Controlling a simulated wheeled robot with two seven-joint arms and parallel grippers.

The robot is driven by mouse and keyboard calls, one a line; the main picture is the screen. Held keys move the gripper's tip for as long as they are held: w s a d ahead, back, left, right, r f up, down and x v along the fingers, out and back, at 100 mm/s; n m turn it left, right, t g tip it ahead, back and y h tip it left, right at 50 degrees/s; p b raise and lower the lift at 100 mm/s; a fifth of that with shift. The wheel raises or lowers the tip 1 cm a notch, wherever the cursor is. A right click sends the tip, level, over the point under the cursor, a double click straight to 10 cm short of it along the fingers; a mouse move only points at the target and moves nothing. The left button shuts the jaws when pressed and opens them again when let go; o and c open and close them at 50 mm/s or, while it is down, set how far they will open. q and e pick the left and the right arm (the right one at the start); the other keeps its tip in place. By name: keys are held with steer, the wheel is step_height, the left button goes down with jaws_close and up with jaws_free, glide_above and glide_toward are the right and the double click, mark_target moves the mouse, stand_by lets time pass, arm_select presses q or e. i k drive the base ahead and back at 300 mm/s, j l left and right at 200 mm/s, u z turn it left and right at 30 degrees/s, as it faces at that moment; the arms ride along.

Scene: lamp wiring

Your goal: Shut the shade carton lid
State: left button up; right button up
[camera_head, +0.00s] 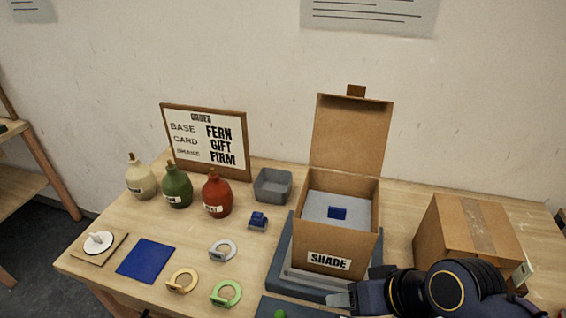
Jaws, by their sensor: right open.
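The shade carton (327,262), a brown cardboard box labelled SHADE, stands on a dark tray right of the table's middle. Its lid (350,135) stands open, upright at the back, with a small brown tab (356,91) on top. Inside the carton lies a light grey piece (320,207) with a blue block (338,213) on it. My right gripper (340,300) is open, low in front of the carton at the picture's bottom edge, apart from the lid. Its fingertips are small and partly hidden. My left gripper does not show.
A closed cardboard box (465,235) stands right of the carton, close to my right arm. A grey bin (273,185), a small blue part (258,219), three bottles (177,188), coloured rings (226,292) and an order board (207,143) lie to the left.

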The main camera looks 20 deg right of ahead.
mark_target(350, 133)
steer(key=i+l+z, duration=0.15)
steer(key=z, duration=0.9)
steer(key=l+u, duration=0.5)
steer(key=l, duration=0.3)
